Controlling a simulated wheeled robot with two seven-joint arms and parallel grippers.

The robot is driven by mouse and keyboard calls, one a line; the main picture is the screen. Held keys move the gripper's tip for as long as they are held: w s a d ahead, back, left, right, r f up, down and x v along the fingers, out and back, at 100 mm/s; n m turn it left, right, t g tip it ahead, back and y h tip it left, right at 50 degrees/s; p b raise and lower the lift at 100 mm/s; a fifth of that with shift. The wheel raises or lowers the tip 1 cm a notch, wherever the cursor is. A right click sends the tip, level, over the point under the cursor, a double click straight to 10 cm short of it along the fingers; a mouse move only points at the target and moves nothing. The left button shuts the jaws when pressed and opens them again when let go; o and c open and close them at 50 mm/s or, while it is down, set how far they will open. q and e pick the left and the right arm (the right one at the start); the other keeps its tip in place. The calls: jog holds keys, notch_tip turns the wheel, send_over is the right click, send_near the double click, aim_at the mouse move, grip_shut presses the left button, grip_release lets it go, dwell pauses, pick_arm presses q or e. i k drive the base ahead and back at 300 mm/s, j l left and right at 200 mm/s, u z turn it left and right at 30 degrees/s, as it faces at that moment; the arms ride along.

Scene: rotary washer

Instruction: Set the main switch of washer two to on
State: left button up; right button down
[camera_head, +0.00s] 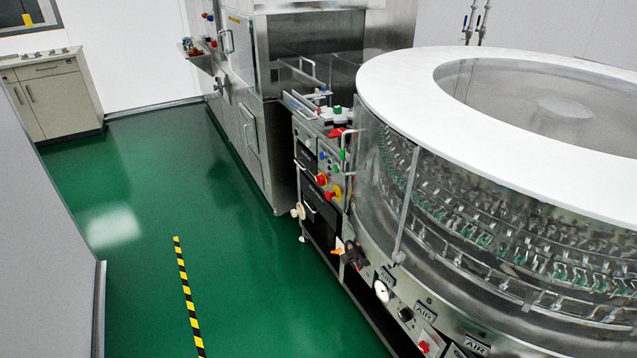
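A large round rotary washer (470,225) with a white ring top fills the right side. Its lower front carries a gauge (381,291), a black knob (405,314), labels reading AIR (424,310) and a red control (424,347). To its left is a control cabinet (320,215) with coloured buttons and red knobs on yellow plates, one of them a red-and-yellow switch (334,193). I cannot read which machine is washer two, nor tell which control is its main switch or how it is set. Neither of my grippers is in view.
A tall steel machine (255,130) with a door stands behind the cabinet. The green floor (140,210) is open on the left, with a yellow-black stripe (186,290). A grey wall (45,230) borders the left. A drawer unit (55,95) stands at the back left.

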aim_at(320, 179)
jog(key=i+j+z, duration=0.2)
jog(key=z, duration=0.3)
jog(key=i+j+z, duration=0.2)
jog(key=z, duration=0.25)
